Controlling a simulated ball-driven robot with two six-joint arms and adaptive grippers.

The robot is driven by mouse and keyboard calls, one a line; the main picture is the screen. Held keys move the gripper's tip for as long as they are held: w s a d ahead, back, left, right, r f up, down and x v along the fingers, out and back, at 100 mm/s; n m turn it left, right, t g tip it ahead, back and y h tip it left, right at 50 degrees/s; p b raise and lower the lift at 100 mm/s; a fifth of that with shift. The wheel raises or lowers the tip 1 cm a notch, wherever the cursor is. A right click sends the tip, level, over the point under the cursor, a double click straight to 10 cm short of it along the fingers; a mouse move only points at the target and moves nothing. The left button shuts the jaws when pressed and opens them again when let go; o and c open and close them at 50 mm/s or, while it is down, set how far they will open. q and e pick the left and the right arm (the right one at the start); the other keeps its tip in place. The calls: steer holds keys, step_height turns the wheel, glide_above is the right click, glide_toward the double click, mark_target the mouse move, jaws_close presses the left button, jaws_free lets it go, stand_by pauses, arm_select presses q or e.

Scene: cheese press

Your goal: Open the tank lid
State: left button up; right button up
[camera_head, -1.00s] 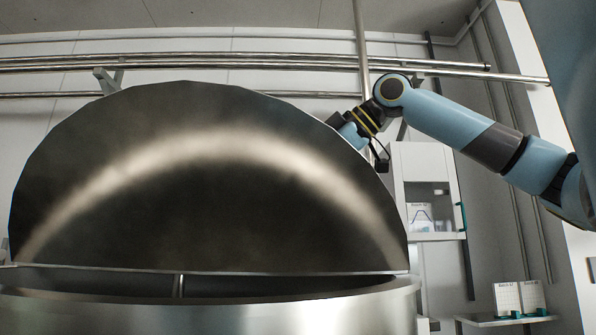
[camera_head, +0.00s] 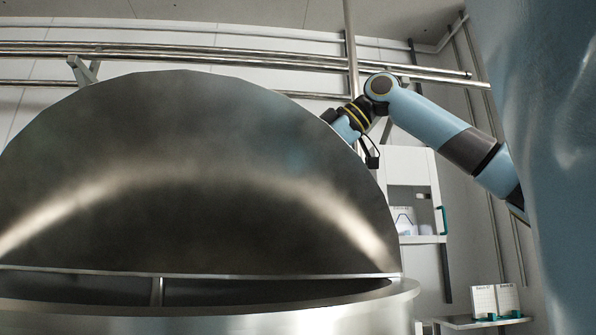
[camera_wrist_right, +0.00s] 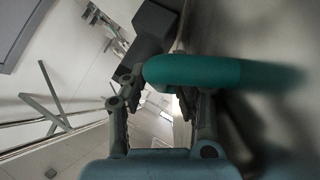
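The tank lid (camera_head: 190,150) is a big dark steel half-disc, raised steeply on the round steel tank (camera_head: 300,315). A dark gap into the tank shows below its straight lower edge. My right arm reaches to the lid's right rim in the head view; its gripper is hidden behind the lid there. In the right wrist view, my right gripper (camera_wrist_right: 160,85) has its fingers apart with a gap between them. My left gripper is out of view.
Steel pipes (camera_head: 230,53) run along the back wall. A white wall cabinet (camera_head: 412,165) with a teal handle hangs right of the lid. A small shelf (camera_head: 480,322) with white cards is at lower right. My own blue body parts fill the right edge.

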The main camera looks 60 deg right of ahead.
steer(key=shift+o, duration=0.9)
steer(key=shift+a, duration=0.1)
steer(key=shift+f, duration=0.1)
step_height(320, 180, up, 7)
glide_above(348, 165)
steer(key=shift+w+d, duration=0.15)
steer(key=shift+d, duration=0.3)
